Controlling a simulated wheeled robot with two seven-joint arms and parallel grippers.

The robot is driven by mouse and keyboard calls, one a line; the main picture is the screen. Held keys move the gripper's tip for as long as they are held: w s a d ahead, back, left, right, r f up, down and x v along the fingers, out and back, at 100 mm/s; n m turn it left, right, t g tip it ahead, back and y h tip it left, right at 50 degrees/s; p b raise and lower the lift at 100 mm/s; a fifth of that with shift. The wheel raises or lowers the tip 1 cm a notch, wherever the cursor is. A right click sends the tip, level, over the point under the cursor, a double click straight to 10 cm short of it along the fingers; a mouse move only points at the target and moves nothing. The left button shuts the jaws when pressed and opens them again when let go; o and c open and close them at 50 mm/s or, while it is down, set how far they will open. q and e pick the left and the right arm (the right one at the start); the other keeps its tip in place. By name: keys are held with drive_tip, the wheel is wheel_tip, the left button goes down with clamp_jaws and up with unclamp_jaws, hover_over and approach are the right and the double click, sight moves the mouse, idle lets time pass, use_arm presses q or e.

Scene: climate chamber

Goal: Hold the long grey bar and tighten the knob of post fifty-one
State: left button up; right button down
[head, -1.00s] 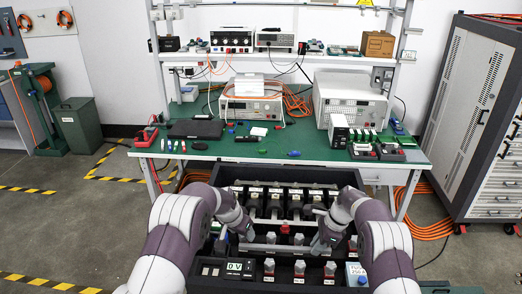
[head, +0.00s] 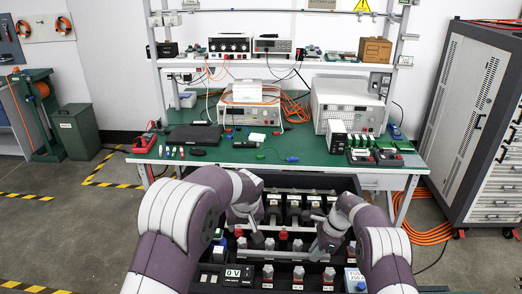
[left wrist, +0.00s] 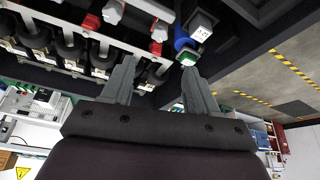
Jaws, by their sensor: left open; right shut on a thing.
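The long grey bar (head: 290,229) lies across the dark crate, behind the front row of posts; it also shows in the left wrist view (left wrist: 66,27). My right gripper (head: 317,251) is low at the crate's right part, shut on the bar, with the contact mostly hidden. My left gripper (head: 257,238) is over the crate's left part, open; its two fingers stand apart in the left wrist view (left wrist: 160,88). A blue-collared post (left wrist: 185,42) with a white label stands beyond the fingers, apart from them. I cannot read which post is fifty-one.
Several posts with red and grey knobs stand close together in the crate. A box with a display (head: 238,273) sits at its front left. The green bench (head: 225,157) behind carries instruments. A grey cabinet (head: 465,120) stands at the right.

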use_arm(q)
drive_tip(key=w+d+r+m+t+h, duration=0.2)
drive_tip(key=w+r+m+t+h, duration=0.1)
drive_tip(key=w, duration=0.6)
drive_tip(key=w+d+r+m+t+h, duration=0.1)
drive_tip(key=w+r+m+t+h, duration=0.3)
drive_tip(key=w+r, duration=0.5)
drive_tip(key=r+m+t, duration=0.1)
drive_tip(key=m, duration=0.1)
drive_tip(key=shift+d+m+t, duration=0.35)
drive_tip(key=shift+m+t, duration=0.05)
drive_tip(key=shift+w, duration=0.1)
